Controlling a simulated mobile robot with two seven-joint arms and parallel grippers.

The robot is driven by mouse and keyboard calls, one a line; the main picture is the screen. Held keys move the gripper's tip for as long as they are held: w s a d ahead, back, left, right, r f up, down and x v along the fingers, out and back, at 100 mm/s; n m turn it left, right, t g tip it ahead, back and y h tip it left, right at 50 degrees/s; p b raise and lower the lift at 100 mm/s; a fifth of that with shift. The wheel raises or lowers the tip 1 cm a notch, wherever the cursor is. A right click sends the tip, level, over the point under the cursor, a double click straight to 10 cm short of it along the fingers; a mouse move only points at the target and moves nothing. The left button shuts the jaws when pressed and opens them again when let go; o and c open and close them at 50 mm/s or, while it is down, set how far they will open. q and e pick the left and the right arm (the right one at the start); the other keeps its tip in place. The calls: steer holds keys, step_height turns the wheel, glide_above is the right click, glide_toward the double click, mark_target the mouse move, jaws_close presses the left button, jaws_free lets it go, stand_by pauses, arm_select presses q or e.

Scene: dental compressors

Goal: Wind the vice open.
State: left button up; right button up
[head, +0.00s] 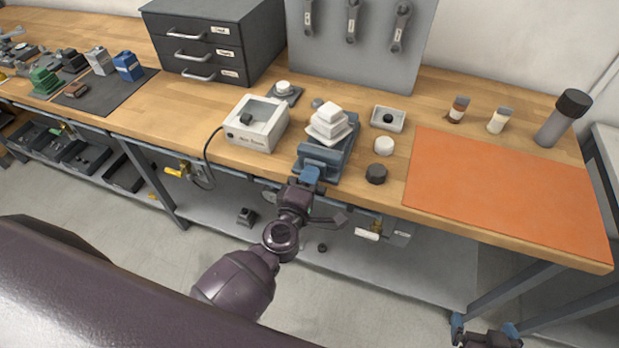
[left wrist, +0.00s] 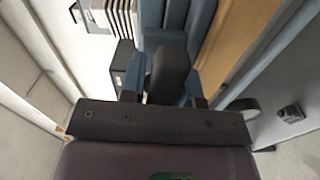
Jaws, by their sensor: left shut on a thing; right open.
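The blue-grey vice (head: 318,163) stands at the front edge of the wooden bench, with a stepped white block (head: 328,122) at its top. Whether the block is clamped or only rests there I cannot tell. My left gripper (head: 307,180) is at the front of the vice, below the bench top's level. In the left wrist view its blue fingers (left wrist: 161,92) are shut on a dark rounded handle (left wrist: 169,68), with the blue vice body (left wrist: 165,22) just beyond. The head view hides the handle behind the gripper. My right gripper (head: 485,330) is open and empty, low at the bottom right.
A white box with a cable (head: 256,124) stands close left of the vice. A dark knob-like piece (head: 376,174) and a white round piece (head: 384,146) stand to its right. An orange mat (head: 505,190) lies clear further right. A shelf (head: 420,262) runs under the bench.

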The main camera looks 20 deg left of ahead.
arm_select(q)
steer(key=shift+n, duration=0.6)
arm_select(e)
steer(key=shift+s+f, duration=0.1)
steer(key=shift+s, duration=0.05)
arm_select(q)
steer(key=o, duration=0.8)
steer(key=shift+c, duration=0.2)
arm_select(e)
steer(key=shift+s+f, duration=0.25)
steer(key=shift+s, duration=0.1)
